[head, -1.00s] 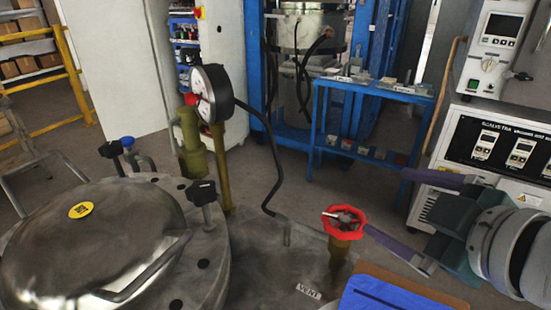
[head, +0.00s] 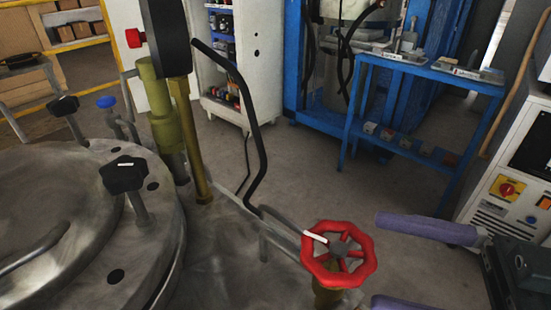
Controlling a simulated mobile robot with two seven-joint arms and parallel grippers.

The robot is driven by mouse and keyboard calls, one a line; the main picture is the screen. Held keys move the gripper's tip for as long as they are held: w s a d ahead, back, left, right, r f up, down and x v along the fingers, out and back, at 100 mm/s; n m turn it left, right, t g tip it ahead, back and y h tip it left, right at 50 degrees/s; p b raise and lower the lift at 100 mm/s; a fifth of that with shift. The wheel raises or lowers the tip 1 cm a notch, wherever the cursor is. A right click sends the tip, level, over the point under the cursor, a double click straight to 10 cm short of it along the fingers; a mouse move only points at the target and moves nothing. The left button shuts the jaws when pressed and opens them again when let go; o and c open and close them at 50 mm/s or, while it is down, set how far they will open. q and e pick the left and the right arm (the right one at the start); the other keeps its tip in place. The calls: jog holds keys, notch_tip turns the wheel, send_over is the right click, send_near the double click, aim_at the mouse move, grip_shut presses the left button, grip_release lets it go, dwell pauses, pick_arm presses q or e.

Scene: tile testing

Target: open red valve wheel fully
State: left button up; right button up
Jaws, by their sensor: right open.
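The red valve wheel (head: 367,262) sits on a brass-coloured stem at the right end of the metal vessel top, low and right of centre in the head view. My right gripper (head: 385,262) comes in from the right, its two purple fingers apart. The upper fingertip is just right of the wheel's rim; the lower finger is partly cut off by the bottom edge. The wheel does not appear to be gripped. My left gripper is not in view.
A bent black pipe (head: 259,150) and a gauge (head: 166,38) on a yellowish post (head: 166,125) rise left of the wheel. A black knob (head: 125,175) stands on the round lid. A blue shelf stand (head: 353,100) is behind; open floor lies between.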

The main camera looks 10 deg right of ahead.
aim_at(311, 243)
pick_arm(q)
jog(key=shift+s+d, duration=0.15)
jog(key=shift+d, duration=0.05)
pick_arm(e)
jog(key=x, duration=0.9)
jog(key=shift+s, duration=0.1)
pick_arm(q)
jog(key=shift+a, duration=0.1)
pick_arm(e)
jog(key=c, duration=1)
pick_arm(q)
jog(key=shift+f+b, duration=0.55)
pick_arm(e)
jog(key=shift+f+n+g+y, duration=0.1)
jog(key=shift+n+g+y, duration=0.4)
jog(key=shift+g, duration=0.4)
jog(key=shift+c, duration=0.2)
jog(key=shift+s+a+n+g, duration=0.1)
jog(key=shift+s+n+g, duration=0.1)
jog(key=shift+n+g, duration=0.1)
jog(key=o, duration=1)
jog(key=shift+o, duration=0.2)
